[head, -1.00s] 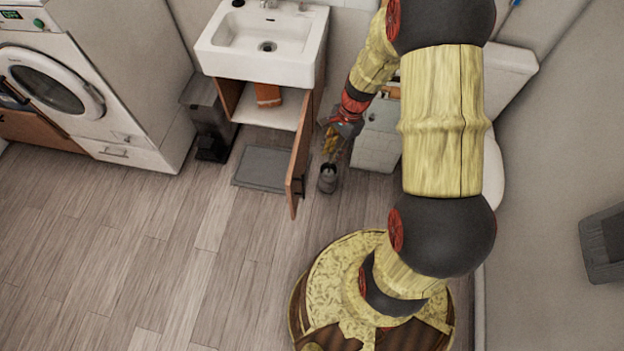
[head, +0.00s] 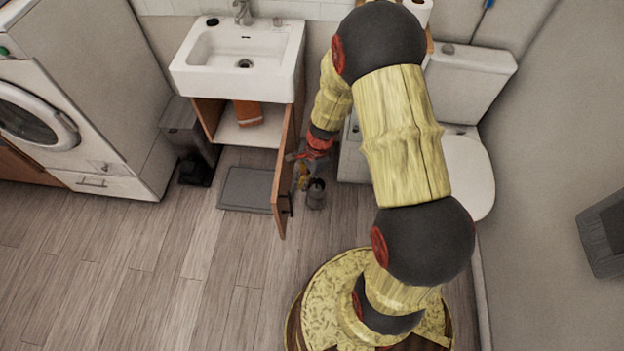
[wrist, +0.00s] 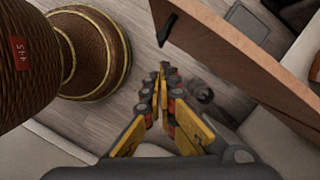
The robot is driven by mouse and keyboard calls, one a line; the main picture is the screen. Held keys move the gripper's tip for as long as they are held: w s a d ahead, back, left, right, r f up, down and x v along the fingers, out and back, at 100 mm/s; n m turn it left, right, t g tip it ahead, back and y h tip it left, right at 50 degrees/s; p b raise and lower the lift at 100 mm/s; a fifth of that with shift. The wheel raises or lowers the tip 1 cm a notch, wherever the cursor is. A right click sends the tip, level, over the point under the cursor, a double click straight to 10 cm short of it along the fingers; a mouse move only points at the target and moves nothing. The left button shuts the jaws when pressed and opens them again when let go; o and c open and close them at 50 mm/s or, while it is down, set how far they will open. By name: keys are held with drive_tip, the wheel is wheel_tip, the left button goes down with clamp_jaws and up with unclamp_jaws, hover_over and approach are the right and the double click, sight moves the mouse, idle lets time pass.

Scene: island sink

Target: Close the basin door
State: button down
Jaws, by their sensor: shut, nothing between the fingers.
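The wooden basin door (head: 281,180) stands open below the white sink (head: 240,60), swung out toward me on the right side of the cabinet (head: 240,130). Its dark handle (head: 290,204) is near its free edge. In the wrist view the door (wrist: 235,60) crosses the upper right, with the handle (wrist: 167,30) near its left end. My gripper (head: 302,184) is low, just right of the door's outer face; whether it touches is not clear. In the wrist view my gripper (wrist: 163,72) has its yellow fingers shut and empty, pointing toward the floor beside the door.
A dark cylindrical container (head: 316,194) stands on the floor beside my gripper. A grey mat (head: 246,189) lies left of the door. Floor at front left is clear.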

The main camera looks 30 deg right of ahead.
drive_tip(key=shift+a, duration=0.9)
drive_tip(key=shift+a, duration=0.1)
